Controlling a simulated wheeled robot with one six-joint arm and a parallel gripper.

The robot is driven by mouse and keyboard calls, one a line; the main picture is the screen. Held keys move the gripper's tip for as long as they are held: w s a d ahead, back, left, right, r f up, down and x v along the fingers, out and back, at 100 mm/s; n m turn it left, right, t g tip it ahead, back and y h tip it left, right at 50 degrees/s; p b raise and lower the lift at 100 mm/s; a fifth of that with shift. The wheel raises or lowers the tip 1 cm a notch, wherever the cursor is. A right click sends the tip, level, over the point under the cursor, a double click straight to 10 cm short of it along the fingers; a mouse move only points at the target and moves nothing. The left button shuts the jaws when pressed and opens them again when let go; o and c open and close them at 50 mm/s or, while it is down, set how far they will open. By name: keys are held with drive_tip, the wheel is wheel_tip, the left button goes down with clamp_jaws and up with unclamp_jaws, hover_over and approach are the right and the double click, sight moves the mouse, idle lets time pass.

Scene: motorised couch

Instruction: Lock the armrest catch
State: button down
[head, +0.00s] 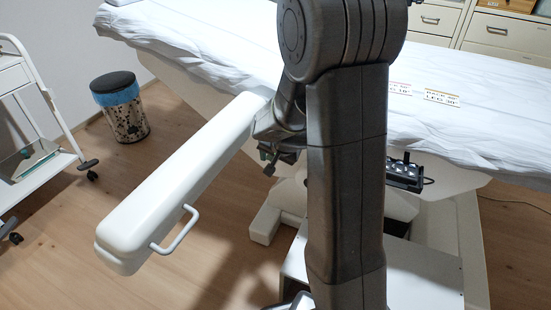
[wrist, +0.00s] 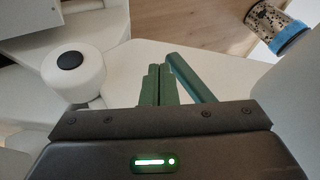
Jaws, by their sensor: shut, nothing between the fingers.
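The white armrest (head: 175,185) sticks out from the couch side toward the lower left, with a pale loop handle (head: 178,230) near its outer end. My gripper (wrist: 158,85) is shut and empty, its two green fingers together. In the wrist view a teal bar (wrist: 190,77) slants close beside the fingers on the right; it looks like the catch lever, and I cannot tell whether they touch. A white round knob with a black centre (wrist: 73,75) stands to the left of the fingers. In the head view my arm hides most of the area at the armrest's inner end.
The couch (head: 455,130) has a white sheet and two labels. A black control box (head: 405,173) hangs under its edge. A speckled bin (head: 122,108) and a white trolley (head: 35,130) stand at left. The wooden floor between trolley and armrest is clear.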

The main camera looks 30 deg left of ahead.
drive_tip(key=shift+s+a+f+p, duration=0.1)
drive_tip(key=shift+a+f+p, duration=0.2)
drive_tip(key=shift+a+f, duration=0.4)
drive_tip(key=shift+r, duration=0.3)
